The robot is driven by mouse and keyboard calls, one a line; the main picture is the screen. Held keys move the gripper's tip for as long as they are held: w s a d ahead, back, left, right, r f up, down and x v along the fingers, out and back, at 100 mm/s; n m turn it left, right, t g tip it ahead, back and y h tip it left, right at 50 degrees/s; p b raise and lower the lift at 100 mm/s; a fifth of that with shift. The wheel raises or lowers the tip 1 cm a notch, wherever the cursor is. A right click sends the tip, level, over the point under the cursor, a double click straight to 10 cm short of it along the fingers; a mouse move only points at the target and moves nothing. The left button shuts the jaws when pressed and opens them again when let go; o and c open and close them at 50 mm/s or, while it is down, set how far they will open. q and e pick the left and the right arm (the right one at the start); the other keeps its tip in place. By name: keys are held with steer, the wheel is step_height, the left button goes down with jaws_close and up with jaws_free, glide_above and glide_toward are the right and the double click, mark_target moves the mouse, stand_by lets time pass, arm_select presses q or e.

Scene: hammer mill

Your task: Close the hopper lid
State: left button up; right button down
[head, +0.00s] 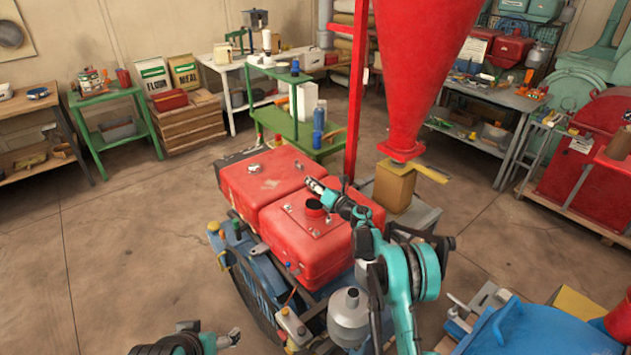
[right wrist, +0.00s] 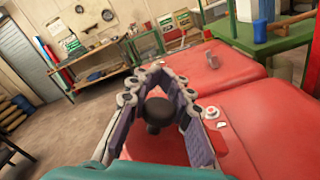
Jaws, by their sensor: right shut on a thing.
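A red two-part housing stands in the middle of the head view, with a near red box (head: 335,245) and a far red box (head: 262,180). The near box has a short round neck (head: 315,208) with a dark top. My right gripper (head: 316,187) reaches over the near box from the right, just behind this neck. In the right wrist view its fingers (right wrist: 160,85) close around a dark round knob (right wrist: 158,112) above the red surface. Which red part is the hopper lid I cannot tell. My left gripper (head: 232,338) is low at the bottom left, away from the machine, its fingers unclear.
A large red funnel (head: 420,70) hangs above a tan box (head: 394,185) behind the housing. A red post (head: 357,90) stands beside it. A silver canister (head: 348,312) is at the near side. The floor (head: 125,240) to the left is clear.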

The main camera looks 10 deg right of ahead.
steer(key=f+n, duration=0.1)
steer(key=s+a+n, duration=0.1)
steer(key=n, duration=0.1)
steer(key=shift+a+f+n+b, duration=0.3)
steer(key=shift+f, duration=0.05)
steer(key=shift+s+a+f+n, duration=0.25)
steer(key=shift+f+n, duration=0.15)
steer(key=shift+n, duration=0.35)
steer(key=shift+s+a+f+n, duration=0.1)
steer(key=shift+a+f+n, duration=0.1)
steer(key=shift+f+n, duration=0.4)
steer(key=shift+r, duration=0.2)
steer(key=c, duration=1.4)
jaws_free()
steer(key=v, duration=1.2)
